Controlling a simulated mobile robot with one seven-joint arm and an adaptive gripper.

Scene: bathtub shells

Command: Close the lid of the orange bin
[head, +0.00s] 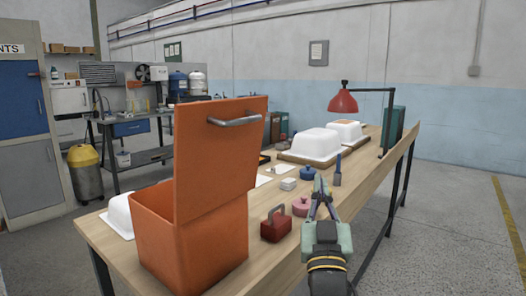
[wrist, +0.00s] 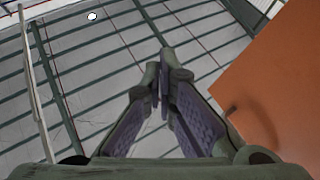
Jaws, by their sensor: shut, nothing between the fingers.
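The orange bin (head: 190,240) stands on the near left end of the wooden table. Its orange lid (head: 220,150) is open and stands upright, with a grey metal handle (head: 234,120) near its top edge. My gripper (head: 320,180) is shut and empty, to the right of the bin and lid and apart from them. In the wrist view my gripper (wrist: 163,70) points up toward the ceiling, with its fingertips together. An orange panel, seemingly the lid (wrist: 275,90), fills the right side of that view; its handle is not clear there.
The wooden table (head: 260,262) holds a dark red block with a handle (head: 276,224), a pink round item (head: 301,206), a blue round item (head: 307,173) and white tub shells (head: 316,145). A red lamp (head: 343,102) stands farther back. Open floor lies right of the table.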

